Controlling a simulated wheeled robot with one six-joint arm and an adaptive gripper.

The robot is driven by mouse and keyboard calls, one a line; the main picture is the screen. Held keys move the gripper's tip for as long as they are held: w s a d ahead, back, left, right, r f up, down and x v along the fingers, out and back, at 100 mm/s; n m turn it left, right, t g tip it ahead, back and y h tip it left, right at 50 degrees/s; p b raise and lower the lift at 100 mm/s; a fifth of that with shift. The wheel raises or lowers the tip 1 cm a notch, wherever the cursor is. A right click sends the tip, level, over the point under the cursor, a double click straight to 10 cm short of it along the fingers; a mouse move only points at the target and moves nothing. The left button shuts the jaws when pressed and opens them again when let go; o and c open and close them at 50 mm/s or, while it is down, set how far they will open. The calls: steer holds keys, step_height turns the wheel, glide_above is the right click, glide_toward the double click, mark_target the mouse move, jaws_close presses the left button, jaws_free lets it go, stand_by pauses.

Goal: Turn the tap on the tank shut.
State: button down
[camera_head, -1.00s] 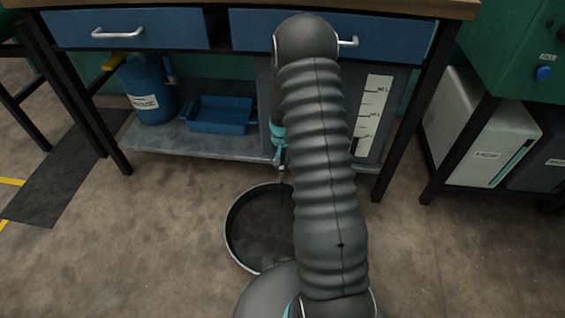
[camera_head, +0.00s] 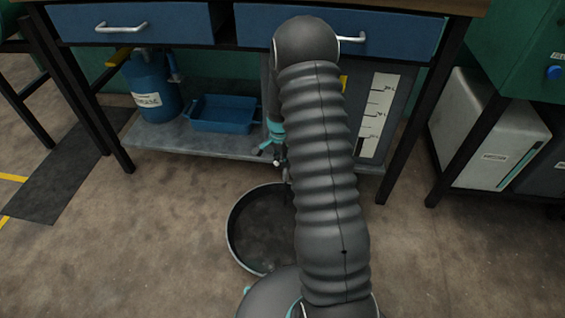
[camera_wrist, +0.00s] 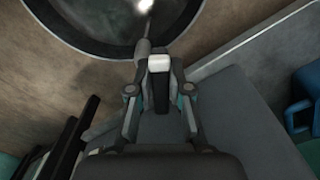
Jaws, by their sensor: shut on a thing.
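The grey tank (camera_head: 382,90) with a white level scale stands under the bench, partly hidden by my arm. Its tap (camera_head: 281,163) sticks out low at the tank's left, above the round drain pan (camera_head: 262,232). My gripper (camera_head: 273,146) is at the tap, its teal parts showing left of my arm. In the wrist view my gripper (camera_wrist: 158,72) is shut on a small pale piece, seemingly the tap's handle (camera_wrist: 158,62). A grey spout (camera_wrist: 143,46) points toward the pan (camera_wrist: 85,35). A bright spot shows in the pan; I cannot tell whether liquid runs.
A blue tray (camera_head: 222,116) and a blue canister (camera_head: 150,88) stand on the low shelf (camera_head: 160,138) at left. Drawers with handles overhang above. The bench's dark legs flank the space. A white box (camera_head: 490,135) stands at right. The floor around the pan is mostly clear.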

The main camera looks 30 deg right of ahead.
steer(key=w+m, duration=0.1)
steer(key=m, duration=0.2)
steer(key=w+m+b, duration=0.1)
steer(key=m, duration=0.3)
steer(key=w+m, duration=0.1)
steer(key=m, duration=0.2)
steer(key=shift+d+b, duration=0.3)
steer(key=shift+d, duration=0.05)
steer(key=shift+m, duration=0.4)
steer(key=c, duration=1.1)
jaws_free()
steer(key=shift+d, duration=0.15)
steer(key=shift+a, duration=0.2)
step_height(320, 180, up, 8)
steer(key=shift+f, duration=0.25)
